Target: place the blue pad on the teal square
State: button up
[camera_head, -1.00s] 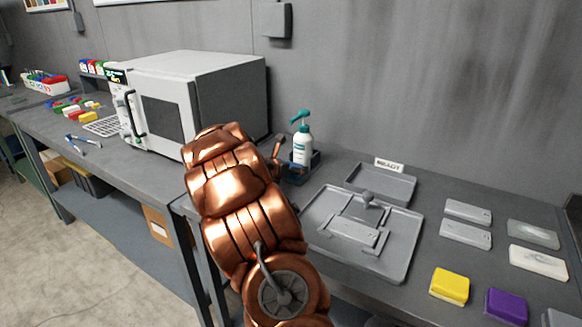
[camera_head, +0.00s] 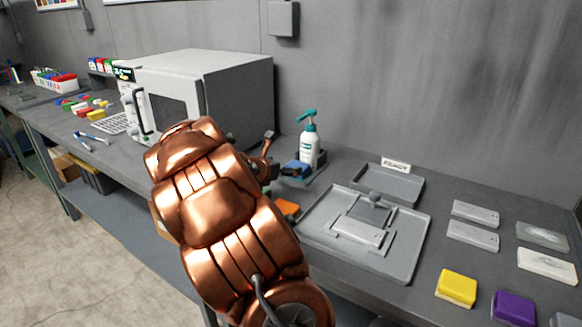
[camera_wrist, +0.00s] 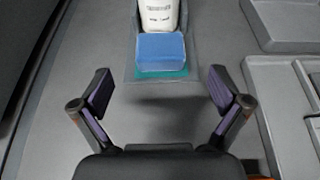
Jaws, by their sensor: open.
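The blue pad (camera_wrist: 160,50) sits in a grey tray at the foot of a white pump bottle (camera_wrist: 158,14). The teal square (camera_wrist: 160,73) shows as a strip along the pad's near edge and beside it; the pad covers the rest and appears to lie flat on it. In the head view the pad (camera_head: 297,168) shows just right of my arm. My gripper (camera_wrist: 160,88) is open and empty, its fingers spread wide on the near side of the pad, apart from it. In the head view my arm hides most of the gripper.
A white oven-like machine (camera_head: 205,95) stands left of my arm. An orange block (camera_head: 287,207) lies beside the arm. A large grey tray (camera_head: 400,258) with fittings lies to the right, with yellow (camera_head: 456,287) and purple (camera_head: 513,307) pads beyond. Bare bench surrounds the pad's tray.

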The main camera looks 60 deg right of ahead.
jog(key=shift+v, duration=1.6)
jog(key=s+a+m+y, duration=0.1)
jog(key=s+a+m, duration=0.2)
jog(key=a, duration=0.1)
jog(key=s+a+m+g+y, duration=0.1)
jog(key=s+a+m, duration=0.2)
jog(key=a, duration=0.2)
jog(key=s+a+r+m+y, duration=0.1)
jog(key=s+a+m, duration=0.3)
jog(key=shift+a+g, duration=0.2)
jog(key=shift+g, duration=0.2)
jog(key=s+a+f+m+y, duration=0.2)
jog(key=s+a, duration=0.3)
jog(key=a, duration=0.5)
jog(key=s+a+f+m+y, duration=0.2)
jog(key=s+a+y, duration=0.3)
jog(key=a, duration=0.6)
jog(key=s+a+f+m+y, duration=0.1)
jog(key=s+a+m+y, duration=0.2)
jog(key=a, duration=0.8)
jog(key=s+m, duration=0.1)
jog(key=s, duration=0.1)
jog(key=shift+s+a+f+y, duration=0.25)
jog(key=shift+s+f+y, duration=0.05)
jog(key=shift+s+f, duration=0.1)
notch_tip(320, 180, up, 6)
jog(key=p, duration=0.5)
jog(key=shift+f+p, duration=0.2)
jog(key=shift+p, duration=0.1)
